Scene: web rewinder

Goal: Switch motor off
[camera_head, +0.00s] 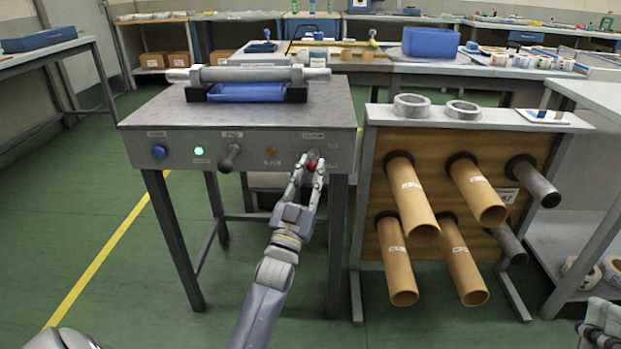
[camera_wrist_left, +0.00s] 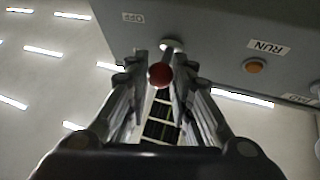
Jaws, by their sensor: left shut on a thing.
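The rewinder's grey control panel (camera_head: 180,164) faces me. A red knob (camera_head: 312,155) is near its right end, largely hidden by my left gripper (camera_head: 308,170). In the left wrist view the red knob (camera_wrist_left: 160,74) sits between the two fingers of my left gripper (camera_wrist_left: 158,85), which is shut on it. An OFF label (camera_wrist_left: 133,17) is on the panel close to the knob. A green light (camera_head: 199,151) on the panel is lit. My right gripper (camera_head: 600,330) shows only partly at the bottom right corner, and its opening is unclear.
The panel also has a blue button (camera_head: 158,152), a dark lever (camera_head: 229,158) and an orange button (camera_head: 271,152). A roller (camera_head: 250,74) lies on top of the machine. A rack (camera_head: 372,220) with cardboard tubes stands close on the right. Green floor is open on the left.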

